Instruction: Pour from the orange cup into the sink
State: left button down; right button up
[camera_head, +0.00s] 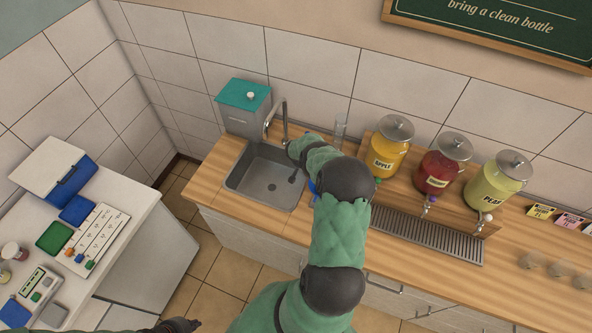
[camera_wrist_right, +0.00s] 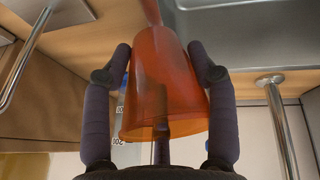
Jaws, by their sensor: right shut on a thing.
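The orange cup (camera_wrist_right: 165,85) is translucent and sits between the two dark fingers of my right gripper (camera_wrist_right: 160,50) in the right wrist view. Its wide end is toward the bottom of that picture. A narrow reddish strip runs from its narrow end to the top edge; I cannot tell if it is liquid. In the head view my green-sleeved arm hides the cup and the right gripper. The grey sink (camera_head: 262,182) is set in the counter left of that arm; it also shows in the right wrist view (camera_wrist_right: 250,35). My left gripper (camera_head: 182,325) is partly visible at the bottom edge.
A tap (camera_head: 282,120) and a teal-topped grey box (camera_head: 243,105) stand behind the sink. Yellow (camera_head: 388,150), red (camera_head: 443,165) and pale green (camera_head: 497,182) dispensers stand on the wooden counter (camera_head: 400,262) to the right, behind a drip grate (camera_head: 425,236). A white side table (camera_head: 130,205) is left.

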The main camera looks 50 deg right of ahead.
jog(key=shift+s+d+r+t+y, duration=0.2)
jog(key=shift+s+d+r+t, duration=0.2)
jog(key=shift+s, duration=0.3)
jog(key=shift+s+d+r+t+y, duration=0.25)
jog(key=shift+s+d, duration=0.2)
jog(key=shift+s, duration=0.2)
jog(key=shift+s+d+r+t+y, duration=0.15)
jog(key=shift+s+d+r+t, duration=0.25)
jog(key=shift+s, duration=0.3)
jog(key=shift+f, duration=0.1)
